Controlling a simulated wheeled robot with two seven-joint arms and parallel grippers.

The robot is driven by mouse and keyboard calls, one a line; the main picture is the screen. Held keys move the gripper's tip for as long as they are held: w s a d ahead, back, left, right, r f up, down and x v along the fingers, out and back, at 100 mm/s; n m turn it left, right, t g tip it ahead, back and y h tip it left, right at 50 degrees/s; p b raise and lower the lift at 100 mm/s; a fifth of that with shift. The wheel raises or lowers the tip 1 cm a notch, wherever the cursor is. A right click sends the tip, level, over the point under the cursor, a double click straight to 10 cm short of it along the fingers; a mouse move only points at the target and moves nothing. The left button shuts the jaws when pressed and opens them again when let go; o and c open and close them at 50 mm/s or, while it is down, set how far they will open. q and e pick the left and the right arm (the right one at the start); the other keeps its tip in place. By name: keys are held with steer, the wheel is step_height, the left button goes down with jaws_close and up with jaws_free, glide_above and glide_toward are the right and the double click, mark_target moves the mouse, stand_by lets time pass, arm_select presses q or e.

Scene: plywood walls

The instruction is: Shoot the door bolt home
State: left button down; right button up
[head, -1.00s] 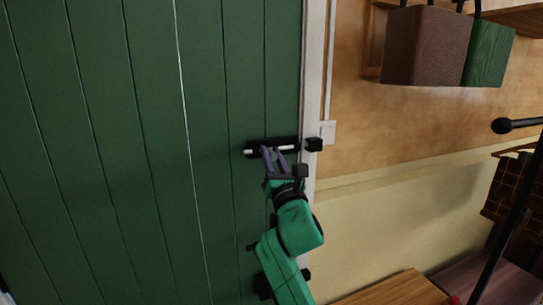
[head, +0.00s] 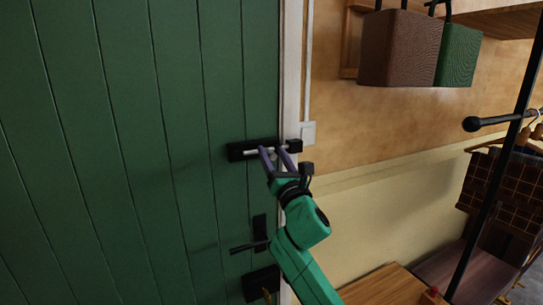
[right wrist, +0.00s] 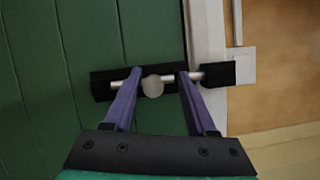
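The door bolt is a black plate (head: 238,152) on the green door (head: 120,150) with a silver rod (head: 250,153). In the right wrist view, a round pale knob (right wrist: 152,86) sits on the rod. The rod's right end reaches the black keeper (right wrist: 219,73) on the white frame; how deep it sits inside is hidden. The keeper also shows in the head view (head: 294,146). My right gripper (head: 273,150) is open, its two purple fingers straddling the knob. The knob is nearer the left finger; I cannot tell whether they touch. My left gripper is out of view.
A black door handle (head: 250,247) and a lower black fitting (head: 261,283) are below the bolt, near my right arm. A light switch (head: 308,132) is right of the frame.

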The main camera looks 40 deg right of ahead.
steer(key=shift+a, duration=0.1)
steer(key=shift+s+a+f, duration=0.15)
steer(key=shift+s, duration=0.05)
steer(key=v, duration=1.4)
